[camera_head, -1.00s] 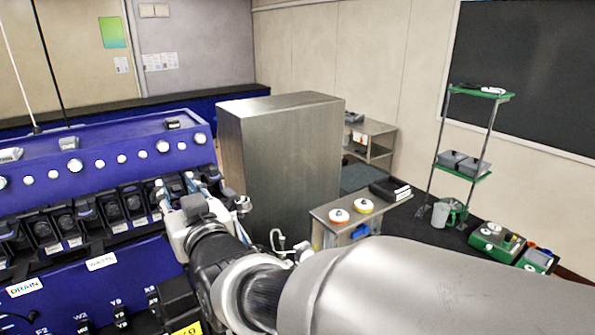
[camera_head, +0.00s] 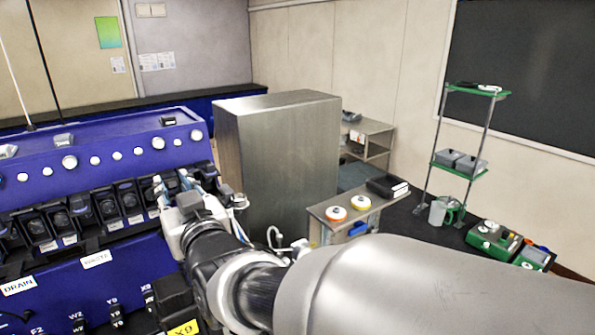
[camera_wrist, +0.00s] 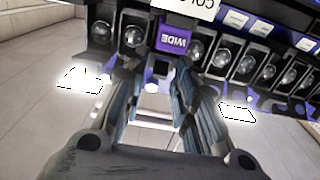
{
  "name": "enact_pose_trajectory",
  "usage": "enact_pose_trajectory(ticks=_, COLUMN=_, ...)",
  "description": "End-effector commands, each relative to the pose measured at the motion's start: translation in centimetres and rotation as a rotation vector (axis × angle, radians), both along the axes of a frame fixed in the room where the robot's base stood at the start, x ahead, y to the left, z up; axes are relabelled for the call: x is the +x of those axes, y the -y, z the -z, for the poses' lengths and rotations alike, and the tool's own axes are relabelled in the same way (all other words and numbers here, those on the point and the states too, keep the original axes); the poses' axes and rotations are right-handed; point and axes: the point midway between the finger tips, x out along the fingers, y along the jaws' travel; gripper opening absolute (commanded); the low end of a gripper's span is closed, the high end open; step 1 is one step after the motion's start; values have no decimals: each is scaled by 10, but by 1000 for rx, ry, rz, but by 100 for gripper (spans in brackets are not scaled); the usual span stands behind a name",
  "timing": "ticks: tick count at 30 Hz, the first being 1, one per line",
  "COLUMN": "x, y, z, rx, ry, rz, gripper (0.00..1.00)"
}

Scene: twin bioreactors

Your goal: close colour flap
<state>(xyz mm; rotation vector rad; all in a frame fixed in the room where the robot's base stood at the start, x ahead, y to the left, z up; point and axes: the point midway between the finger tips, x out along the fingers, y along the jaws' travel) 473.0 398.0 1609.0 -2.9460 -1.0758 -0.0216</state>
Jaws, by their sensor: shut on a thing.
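My gripper (camera_head: 172,187) is at the right end of the row of dark pump heads on the blue bioreactor (camera_head: 95,140). In the wrist view its two fingers (camera_wrist: 157,72) reach up to a purple flap marked WIDE (camera_wrist: 173,38), which appears upside down. My gripper is shut on this flap; the fingers hide the exact contact. A white label beginning with COL (camera_wrist: 190,5) shows just above the flap, cut off by the picture's edge. In the head view my gripper hides the flap.
Several dark pump heads (camera_wrist: 245,65) stand close on both sides of the fingers. A large metal cabinet (camera_head: 275,150) stands right of the bioreactor. Behind my arm is a low bench (camera_head: 335,228) with white-topped round items. Open floor shows beneath the fingers.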

Motion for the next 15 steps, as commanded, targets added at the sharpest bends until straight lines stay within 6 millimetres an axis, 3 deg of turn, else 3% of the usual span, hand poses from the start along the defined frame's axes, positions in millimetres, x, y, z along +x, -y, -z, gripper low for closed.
enact_pose_trajectory(ticks=7, x=1, y=-1, z=10, rx=44, ry=52, rz=0, gripper=3)
enact_pose_trajectory(ticks=15, x=1, y=0, z=6, rx=74, ry=88, rz=0, gripper=3)
